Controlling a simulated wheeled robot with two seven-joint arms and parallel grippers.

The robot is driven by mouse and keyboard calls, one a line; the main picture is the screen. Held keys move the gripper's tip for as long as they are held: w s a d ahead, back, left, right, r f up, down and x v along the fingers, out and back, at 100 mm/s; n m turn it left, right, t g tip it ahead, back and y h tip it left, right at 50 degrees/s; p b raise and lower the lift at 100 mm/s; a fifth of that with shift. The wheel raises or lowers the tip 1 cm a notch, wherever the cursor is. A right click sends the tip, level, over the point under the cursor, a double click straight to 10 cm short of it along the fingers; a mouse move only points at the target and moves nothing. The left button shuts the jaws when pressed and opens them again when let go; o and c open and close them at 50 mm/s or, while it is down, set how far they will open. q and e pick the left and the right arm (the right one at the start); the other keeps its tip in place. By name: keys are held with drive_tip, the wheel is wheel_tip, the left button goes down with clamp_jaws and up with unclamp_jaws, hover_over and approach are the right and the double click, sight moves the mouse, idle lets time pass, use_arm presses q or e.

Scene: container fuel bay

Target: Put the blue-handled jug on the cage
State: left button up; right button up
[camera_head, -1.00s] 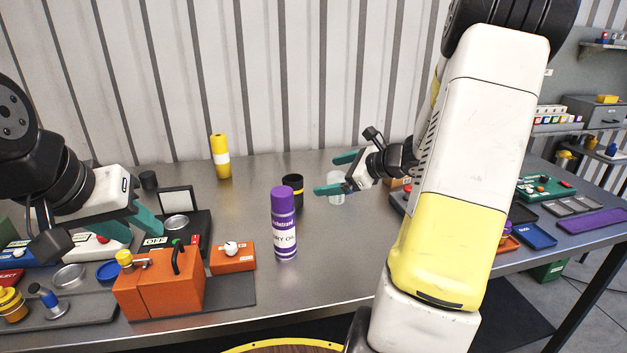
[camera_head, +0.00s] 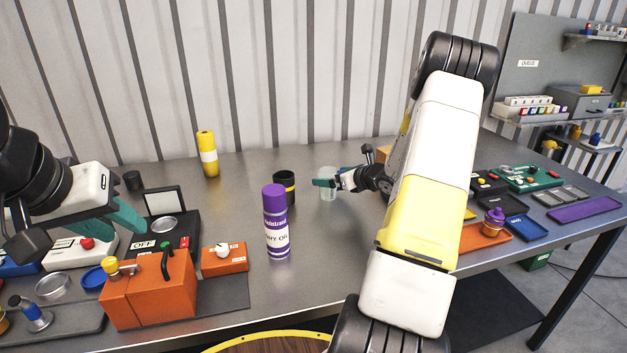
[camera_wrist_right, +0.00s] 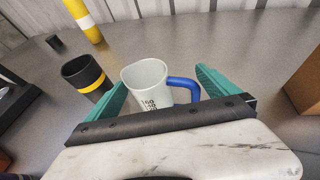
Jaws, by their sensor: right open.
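The jug is a pale, whitish cup with dark print and a blue handle (camera_wrist_right: 185,85). Its body (camera_wrist_right: 147,84) stands upright on the metal table in the right wrist view. In the head view the jug (camera_head: 328,186) is partly hidden by my right gripper (camera_head: 323,182). My right gripper (camera_wrist_right: 159,78) is open, with one teal finger on each side of the jug and handle; contact cannot be told. My left gripper (camera_head: 122,216) is at the far left, above the bench devices; its finger gap is unclear. I cannot pick out a cage for certain.
A purple spray can (camera_head: 276,225) and a black cup with a yellow band (camera_head: 284,186) stand left of the jug. An orange box (camera_head: 150,290) and a black OFF device (camera_head: 184,229) are at left. Trays (camera_head: 585,208) lie at right.

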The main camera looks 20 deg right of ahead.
drive_tip(key=x, duration=0.3)
drive_tip(key=shift+w+f, duration=0.15)
drive_tip(key=shift+c, duration=0.5)
drive_tip(key=c, duration=1.3)
drive_tip(key=shift+c, duration=0.2)
